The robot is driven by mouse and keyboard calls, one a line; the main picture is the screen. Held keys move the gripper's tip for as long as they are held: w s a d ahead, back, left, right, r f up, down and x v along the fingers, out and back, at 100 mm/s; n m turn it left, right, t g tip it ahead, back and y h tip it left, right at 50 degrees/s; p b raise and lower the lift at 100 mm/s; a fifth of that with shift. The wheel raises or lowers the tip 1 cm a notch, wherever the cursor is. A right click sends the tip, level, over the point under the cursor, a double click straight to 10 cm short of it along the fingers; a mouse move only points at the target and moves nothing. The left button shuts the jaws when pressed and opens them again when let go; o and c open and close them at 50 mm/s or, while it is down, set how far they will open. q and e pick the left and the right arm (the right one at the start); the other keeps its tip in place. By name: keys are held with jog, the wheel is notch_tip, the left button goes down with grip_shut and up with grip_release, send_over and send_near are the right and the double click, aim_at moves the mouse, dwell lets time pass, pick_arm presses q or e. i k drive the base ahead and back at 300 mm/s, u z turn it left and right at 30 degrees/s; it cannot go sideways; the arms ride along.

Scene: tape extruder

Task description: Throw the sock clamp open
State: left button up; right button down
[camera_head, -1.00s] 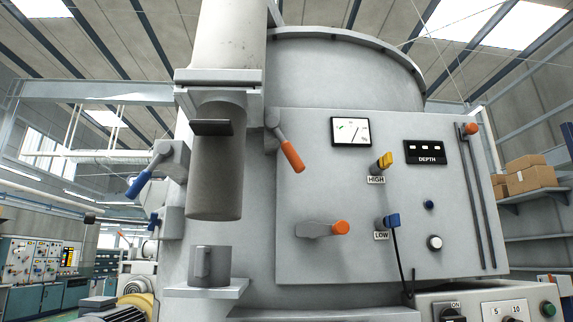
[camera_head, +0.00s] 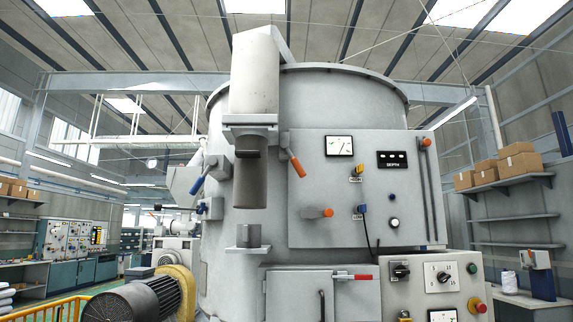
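The sock (camera_head: 250,184) is a grey sleeve hanging under the white vertical pipe (camera_head: 254,75) at the front of the large grey drum (camera_head: 335,100). A dark flat bar (camera_head: 247,152) crosses its upper part. An orange-handled lever (camera_head: 297,163) sits just right of the sock's top, its grip slanting down and right. A blue-handled lever (camera_head: 198,184) sits on a bracket to the left, slanting down and left. No label shows which part is the sock clamp. A small grey cup (camera_head: 248,237) stands below the sock, apart from it. Neither gripper is in view.
The control panel (camera_head: 350,215) has a gauge, a depth display, coloured knobs and another orange handle (camera_head: 317,212). A red-handled door (camera_head: 335,290) is below it. A motor (camera_head: 140,300) and yellow railing (camera_head: 55,310) are at lower left. Shelves with boxes (camera_head: 518,158) line the right.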

aim_at(284, 144)
jog(key=u, duration=0.5)
jog(key=i, duration=0.7)
jog(key=u, duration=0.35)
